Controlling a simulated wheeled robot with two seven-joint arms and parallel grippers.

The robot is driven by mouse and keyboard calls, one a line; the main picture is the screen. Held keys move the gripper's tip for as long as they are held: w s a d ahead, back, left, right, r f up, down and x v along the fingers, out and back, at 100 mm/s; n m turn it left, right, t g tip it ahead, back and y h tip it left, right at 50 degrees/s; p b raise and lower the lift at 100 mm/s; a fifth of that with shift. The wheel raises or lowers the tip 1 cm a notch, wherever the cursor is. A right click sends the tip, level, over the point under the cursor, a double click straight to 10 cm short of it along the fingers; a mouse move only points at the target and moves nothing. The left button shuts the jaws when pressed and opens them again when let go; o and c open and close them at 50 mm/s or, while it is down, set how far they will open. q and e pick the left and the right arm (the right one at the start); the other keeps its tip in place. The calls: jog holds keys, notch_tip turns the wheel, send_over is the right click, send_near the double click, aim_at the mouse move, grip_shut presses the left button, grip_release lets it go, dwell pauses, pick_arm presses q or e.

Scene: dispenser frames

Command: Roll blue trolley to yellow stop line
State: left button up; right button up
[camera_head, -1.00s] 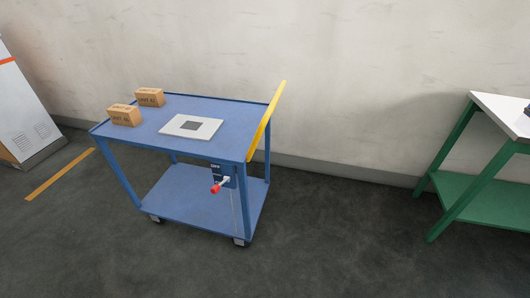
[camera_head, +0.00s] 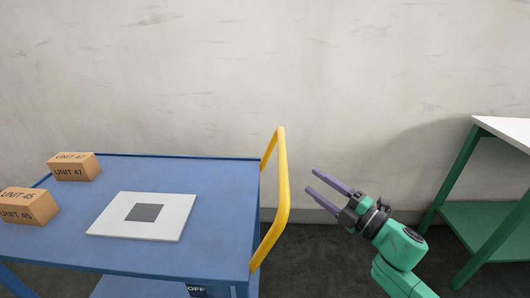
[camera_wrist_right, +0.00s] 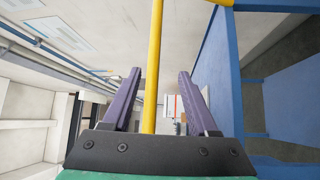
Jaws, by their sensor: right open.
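The blue trolley (camera_head: 215,210) stands at the left in the head view, its lower part cut off. Its yellow handle (camera_head: 283,190) rises at the right end. My right gripper (camera_head: 311,180) is open and empty just right of the handle, fingers pointing toward it. In the right wrist view the handle (camera_wrist_right: 154,60) appears lined up between the two purple fingers (camera_wrist_right: 160,88), with no visible contact. A plate marked OFF (camera_head: 197,290) shows at the bottom edge; its lever is out of view. The yellow stop line and my left gripper are not in view.
Two cardboard boxes, UNIT 47 (camera_head: 74,168) and UNIT 45 (camera_head: 28,207), and a white plate with a grey square (camera_head: 115,222) lie on the trolley top. A green bench with a white top (camera_head: 505,130) stands at the right. A pale wall (camera_head: 330,70) runs behind.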

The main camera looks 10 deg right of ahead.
aim_at(283, 157)
jog(key=p+x, duration=0.1)
jog(key=x, duration=0.7)
jog(key=r+p+x, duration=0.1)
jog(key=x, duration=0.3)
jog(key=shift+w+a+r+p, duration=0.1)
jog(key=shift+w+a+p, duration=0.05)
jog(key=shift+p, duration=0.15)
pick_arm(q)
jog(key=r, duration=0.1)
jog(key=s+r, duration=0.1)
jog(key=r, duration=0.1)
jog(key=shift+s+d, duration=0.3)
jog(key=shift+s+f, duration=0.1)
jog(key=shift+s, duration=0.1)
pick_arm(e)
grip_shut()
